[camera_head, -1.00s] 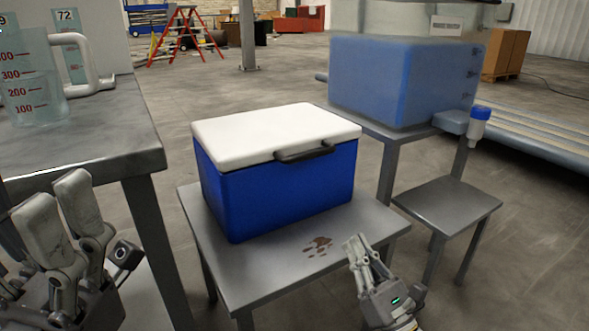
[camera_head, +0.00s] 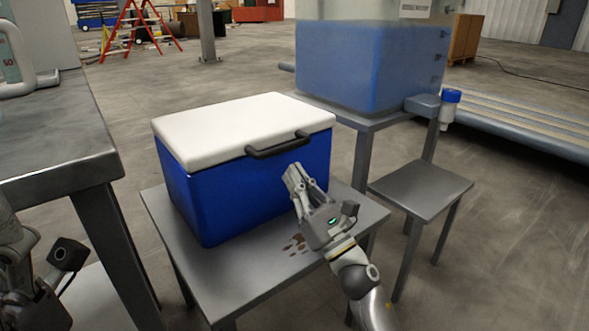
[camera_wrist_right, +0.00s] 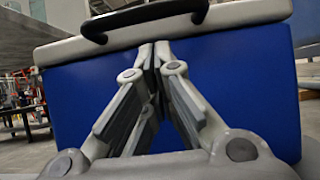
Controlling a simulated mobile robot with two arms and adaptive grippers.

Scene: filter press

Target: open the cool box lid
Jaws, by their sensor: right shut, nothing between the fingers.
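The cool box (camera_head: 235,190) is blue with a white lid (camera_head: 230,125), and the lid lies flat and closed on it. A black handle (camera_head: 278,148) runs along the lid's front edge. My right gripper (camera_head: 296,178) is shut and empty in front of the box's front wall, below the right part of the handle. In the right wrist view the shut fingertips (camera_wrist_right: 154,50) point at the blue front, just under the lid (camera_wrist_right: 235,14) and the handle (camera_wrist_right: 145,18). Whether they touch the box, I cannot tell. Part of my left gripper shows at the lower left edge (camera_head: 25,262), its fingertips out of sight.
A larger metal table (camera_head: 60,165) is close on the left. A tank of blue liquid (camera_head: 370,65) stands behind right, with a low empty stool (camera_head: 420,185) beside it.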

